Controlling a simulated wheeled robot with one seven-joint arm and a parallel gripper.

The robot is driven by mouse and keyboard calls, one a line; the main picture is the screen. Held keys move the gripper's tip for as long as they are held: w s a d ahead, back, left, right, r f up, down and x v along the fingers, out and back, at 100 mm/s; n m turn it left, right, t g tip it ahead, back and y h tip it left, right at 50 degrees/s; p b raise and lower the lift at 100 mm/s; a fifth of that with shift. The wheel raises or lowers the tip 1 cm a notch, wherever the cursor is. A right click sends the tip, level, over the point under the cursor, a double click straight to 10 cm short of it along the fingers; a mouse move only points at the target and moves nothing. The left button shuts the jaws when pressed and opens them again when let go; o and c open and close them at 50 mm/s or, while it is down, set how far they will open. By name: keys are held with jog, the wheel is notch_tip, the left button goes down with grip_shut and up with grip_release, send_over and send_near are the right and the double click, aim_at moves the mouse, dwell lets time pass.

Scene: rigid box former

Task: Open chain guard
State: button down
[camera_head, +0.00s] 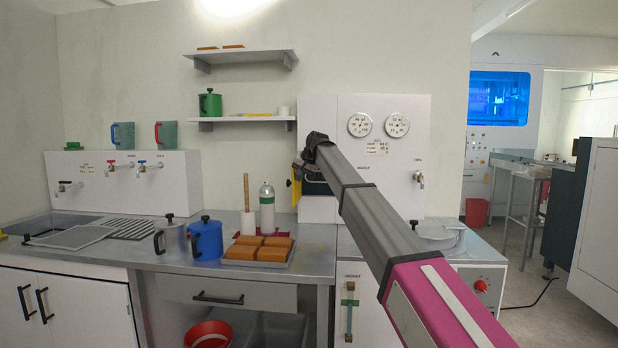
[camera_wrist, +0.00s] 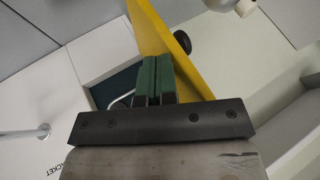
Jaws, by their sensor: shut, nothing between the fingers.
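A thin yellow panel, which looks like the chain guard, stands out at an angle in the wrist view (camera_wrist: 160,36). A black round knob (camera_wrist: 182,41) is on its right side. In the head view a small part of the yellow panel (camera_head: 296,190) shows at the left side of the white cabinet. My gripper (camera_wrist: 155,58) has green fingers pressed together with nothing between them. Its tips overlap the panel in the wrist view; I cannot tell whether they touch it. In the head view my arm hides much of the area around the panel.
The white cabinet (camera_head: 400,150) has two dials and a tap. A metal handle (camera_wrist: 122,98) shows left of the fingers. On the counter left of my arm stand a tray of orange blocks (camera_head: 236,265), a grey-green bottle (camera_head: 267,212) and a blue jug (camera_head: 206,240).

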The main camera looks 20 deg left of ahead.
aim_at(293, 172)
jog(key=shift+s+a+m+t, duration=0.15)
jog(key=shift+s+a+m, duration=0.1)
jog(key=shift+a, duration=0.55)
jog(key=shift+s+a+m+t, duration=0.15)
jog(key=shift+s+a, duration=0.05)
jog(key=shift+a, duration=0.6)
